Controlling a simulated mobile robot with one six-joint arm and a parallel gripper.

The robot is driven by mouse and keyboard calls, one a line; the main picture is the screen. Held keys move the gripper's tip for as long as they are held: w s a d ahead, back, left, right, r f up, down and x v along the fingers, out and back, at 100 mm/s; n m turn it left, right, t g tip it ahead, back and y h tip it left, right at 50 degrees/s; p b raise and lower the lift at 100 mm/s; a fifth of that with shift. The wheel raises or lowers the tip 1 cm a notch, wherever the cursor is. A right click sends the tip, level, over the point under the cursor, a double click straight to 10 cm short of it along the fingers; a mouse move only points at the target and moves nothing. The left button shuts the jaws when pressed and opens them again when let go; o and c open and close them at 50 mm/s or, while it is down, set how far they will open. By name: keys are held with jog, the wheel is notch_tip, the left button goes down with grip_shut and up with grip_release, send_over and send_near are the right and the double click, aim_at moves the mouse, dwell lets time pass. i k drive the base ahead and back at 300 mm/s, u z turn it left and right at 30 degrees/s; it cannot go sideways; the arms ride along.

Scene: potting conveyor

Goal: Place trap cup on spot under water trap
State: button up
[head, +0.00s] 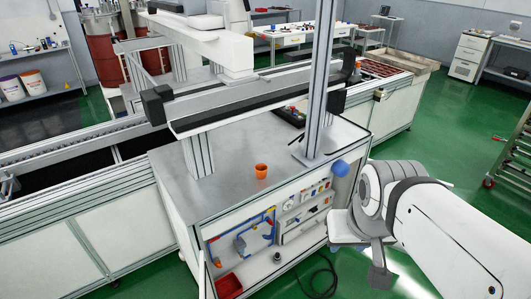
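A small orange cup (261,171) stands upright on the grey metal top of the conveyor cabinet, apart from my arm. I cannot tell whether it is the trap cup. A small grey, round piece (277,257) stands on the floor of the open cabinet below and could also be a cup. Blue and orange piping (243,238) runs along the cabinet's back panel; the water trap and the spot under it cannot be made out clearly. My gripper (378,272) is at the right, in front of the cabinet and away from both pieces. Its fingers are not clear.
A red bin (228,286) sits at the cabinet's lower left. A blue ball-shaped part (340,168) is at the cabinet's right edge, close to my arm. A black cable (318,280) lies on the green floor. Aluminium posts (320,80) rise from the metal top.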

aim_at(243, 268)
jog(key=i, duration=0.85)
jog(key=u, duration=0.05)
